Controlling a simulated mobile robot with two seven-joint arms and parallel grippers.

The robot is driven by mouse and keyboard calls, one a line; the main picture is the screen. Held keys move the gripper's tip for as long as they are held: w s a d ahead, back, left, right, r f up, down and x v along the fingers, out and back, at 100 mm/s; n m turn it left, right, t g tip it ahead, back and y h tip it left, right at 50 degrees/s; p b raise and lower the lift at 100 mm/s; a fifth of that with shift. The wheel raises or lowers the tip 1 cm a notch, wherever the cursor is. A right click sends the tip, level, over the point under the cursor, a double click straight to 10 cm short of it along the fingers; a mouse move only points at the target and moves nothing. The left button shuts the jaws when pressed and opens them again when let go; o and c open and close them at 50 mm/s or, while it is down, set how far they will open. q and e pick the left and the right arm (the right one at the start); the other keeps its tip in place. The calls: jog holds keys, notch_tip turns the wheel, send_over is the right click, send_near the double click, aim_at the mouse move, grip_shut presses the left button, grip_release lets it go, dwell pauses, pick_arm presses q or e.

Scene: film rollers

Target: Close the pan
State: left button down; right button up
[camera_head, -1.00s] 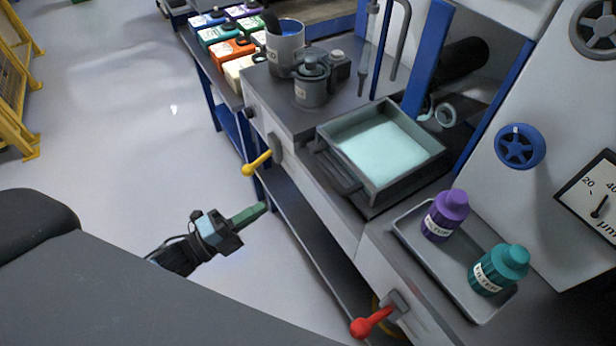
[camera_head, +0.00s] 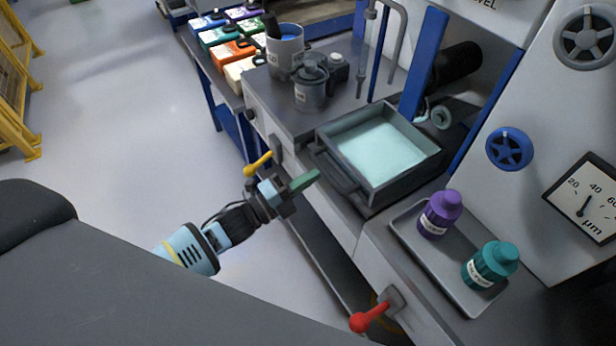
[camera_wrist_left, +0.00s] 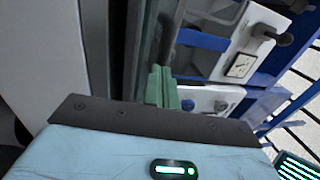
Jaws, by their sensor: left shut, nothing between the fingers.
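The pan (camera_head: 440,157) is a dark grey rectangular tray holding pale turquoise liquid. It sticks out on top of the grey machine cabinet in the head view, with a dark handle (camera_head: 338,172) on its left front side. My left gripper (camera_head: 312,177) is shut and empty, its green fingers close to the left of the pan's handle. I cannot tell whether they touch. My right gripper is in neither view.
A yellow lever (camera_head: 258,163) is just behind my left gripper, and a red lever (camera_head: 368,318) is at the cabinet front. A shallow tray (camera_head: 450,268) holds a purple bottle (camera_head: 440,214) and a teal bottle (camera_head: 489,266). Open floor lies left.

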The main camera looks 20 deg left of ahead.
aim_at(324, 171)
pick_arm(q)
jog(key=shift+w+d, duration=0.1)
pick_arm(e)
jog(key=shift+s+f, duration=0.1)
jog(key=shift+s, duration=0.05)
pick_arm(q)
jog(key=shift+w+d+f+b, duration=0.15)
jog(key=shift+w+d+b, duration=0.45)
jog(key=shift+w+d, duration=0.7)
jog(key=shift+w, duration=0.35)
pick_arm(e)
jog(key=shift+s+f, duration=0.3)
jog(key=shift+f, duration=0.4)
